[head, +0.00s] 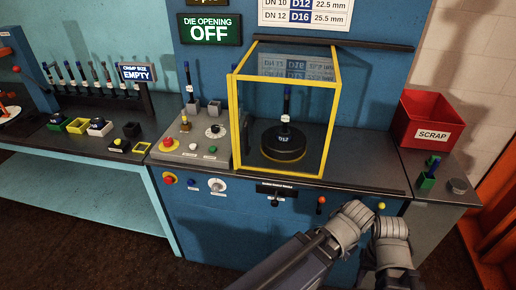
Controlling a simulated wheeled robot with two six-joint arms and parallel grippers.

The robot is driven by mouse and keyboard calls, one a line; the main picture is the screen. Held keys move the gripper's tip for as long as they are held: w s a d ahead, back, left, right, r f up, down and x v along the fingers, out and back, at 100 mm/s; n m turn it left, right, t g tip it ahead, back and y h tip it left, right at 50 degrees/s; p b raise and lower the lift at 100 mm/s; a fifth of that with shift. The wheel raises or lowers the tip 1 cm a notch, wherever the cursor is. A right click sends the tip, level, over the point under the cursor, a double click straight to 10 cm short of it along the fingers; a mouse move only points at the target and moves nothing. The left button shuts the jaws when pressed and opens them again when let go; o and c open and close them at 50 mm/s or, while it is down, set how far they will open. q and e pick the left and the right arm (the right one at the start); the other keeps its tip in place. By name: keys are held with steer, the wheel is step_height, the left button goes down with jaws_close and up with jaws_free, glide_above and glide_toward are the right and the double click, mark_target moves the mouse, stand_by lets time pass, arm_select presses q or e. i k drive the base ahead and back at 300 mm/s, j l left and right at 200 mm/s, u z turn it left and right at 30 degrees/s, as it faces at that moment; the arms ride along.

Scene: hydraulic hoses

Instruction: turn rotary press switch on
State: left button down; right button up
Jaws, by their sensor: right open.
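The press has a blue front panel with a round grey-white rotary switch (217,185) left of centre; its setting is too small to read. A second dark rotary knob on a white plate (214,131) is on the sloped control box above. The display (209,29) reads "DIE OPENING OFF". My right arm (350,228) folds in front of the press at the lower right, well right of both knobs. My right gripper is open and touches neither knob; its fingertips are hard to make out. My left gripper is not in view.
A yellow-framed guard (234,120) encloses a black D12 die (283,142). A red mushroom button (169,178) is left of the rotary switch. A red scrap bin (428,118) stands right. A side bench (75,185) is left. The air before the left panel is free.

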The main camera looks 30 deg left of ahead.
mark_target(168, 141)
steer(key=u, duration=0.9)
